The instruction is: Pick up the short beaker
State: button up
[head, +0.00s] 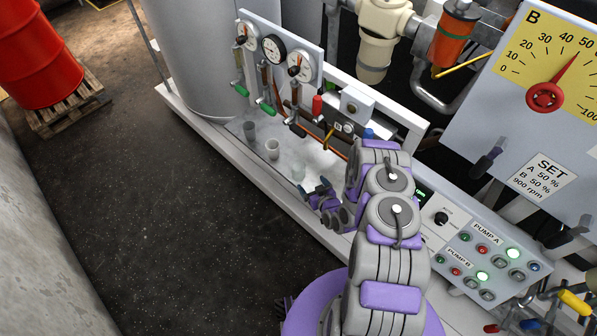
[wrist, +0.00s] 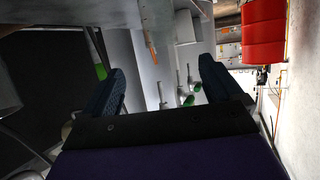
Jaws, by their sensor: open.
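Three small cup-like vessels stand in a row on the pale ledge (head: 232,126) in the head view. One is a grey vessel (head: 249,130) at the far end, one a whitish vessel (head: 272,149) in the middle, and one a clear vessel (head: 298,171) nearest my arm. I cannot tell surely which is the short beaker. My gripper (head: 322,191) is open, just right of and below the clear vessel, apart from the other two. In the wrist view my gripper (wrist: 161,78) shows two dark fingers spread wide with nothing held between them.
A gauge panel (head: 284,42) with green-handled valves (head: 266,104) rises behind the ledge. A large grey tank (head: 195,60) stands to the left. A pump control panel (head: 490,262) is right of my arm. A red drum (head: 38,52) sits on a pallet (head: 68,112). The dark floor is clear.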

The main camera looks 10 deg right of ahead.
jog(key=b, duration=0.3)
send_near(296, 163)
jog(key=shift+w+a+f, duration=0.25)
jog(key=shift+w+f, duration=0.65)
jog(key=shift+w, duration=0.15)
jog(key=shift+b+x, duration=1)
jog(key=shift+x, duration=2.2)
jog(key=shift+r, duration=0.2)
jog(key=shift+c, duration=0.3)
jog(key=shift+w, duration=0.1)
jog(key=c, duration=1)
jog(key=shift+o, duration=0.2)
jog(key=shift+r, duration=0.1)
